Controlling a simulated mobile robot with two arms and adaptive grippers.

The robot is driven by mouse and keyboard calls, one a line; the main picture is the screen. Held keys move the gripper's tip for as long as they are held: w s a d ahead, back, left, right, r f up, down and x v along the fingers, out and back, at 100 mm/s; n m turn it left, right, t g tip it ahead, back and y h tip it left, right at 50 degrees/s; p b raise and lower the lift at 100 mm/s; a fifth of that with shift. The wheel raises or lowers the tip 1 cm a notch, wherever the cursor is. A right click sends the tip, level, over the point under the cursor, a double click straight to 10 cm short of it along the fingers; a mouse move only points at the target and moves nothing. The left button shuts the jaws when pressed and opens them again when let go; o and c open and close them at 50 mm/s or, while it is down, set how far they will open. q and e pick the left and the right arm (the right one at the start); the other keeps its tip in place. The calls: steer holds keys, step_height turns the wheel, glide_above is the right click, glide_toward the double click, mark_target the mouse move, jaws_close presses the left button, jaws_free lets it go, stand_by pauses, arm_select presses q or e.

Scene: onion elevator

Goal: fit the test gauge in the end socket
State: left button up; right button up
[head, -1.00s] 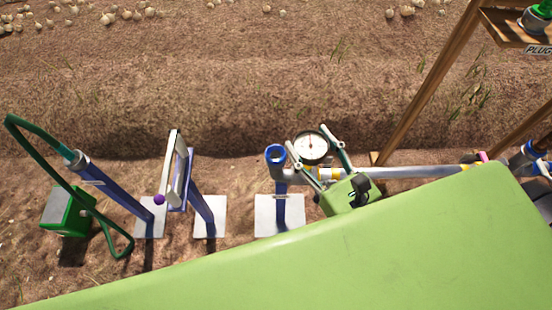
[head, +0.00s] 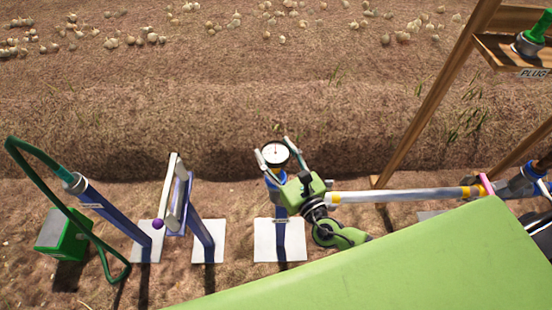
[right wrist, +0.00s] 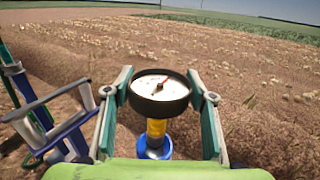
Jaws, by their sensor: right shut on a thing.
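The test gauge, a round white dial (head: 274,155) with a black rim, is held between the fingers of my right gripper (head: 275,150). In the right wrist view the gauge (right wrist: 161,86) sits between the two green fingers, its dial facing up. Its yellow stem (right wrist: 156,128) points down at the blue end socket (right wrist: 154,150). The stem's lower end meets the socket in the picture; I cannot tell whether it is inside. In the head view the end socket (head: 271,183) is mostly hidden under the gauge and gripper. My left gripper is not in view.
To the left are blue posts, a white panel (head: 172,190) and a green box (head: 62,232) with a hose. A wooden shelf (head: 500,50) stands at the upper right.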

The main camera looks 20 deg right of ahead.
steer(key=shift+f, duration=1.35)
steer(key=shift+f+b, duration=0.35)
steer(key=shift+b, duration=0.15)
steer(key=o, duration=1.3)
steer(key=shift+c, duration=0.2)
steer(key=shift+r, duration=0.15)
steer(key=shift+r+p, duration=0.35)
steer(key=shift+p, duration=0.2)
steer(key=s+d, duration=0.2)
steer(key=s, duration=1)
steer(key=shift+d+f+b, duration=0.15)
steer(key=shift+b, duration=0.2)
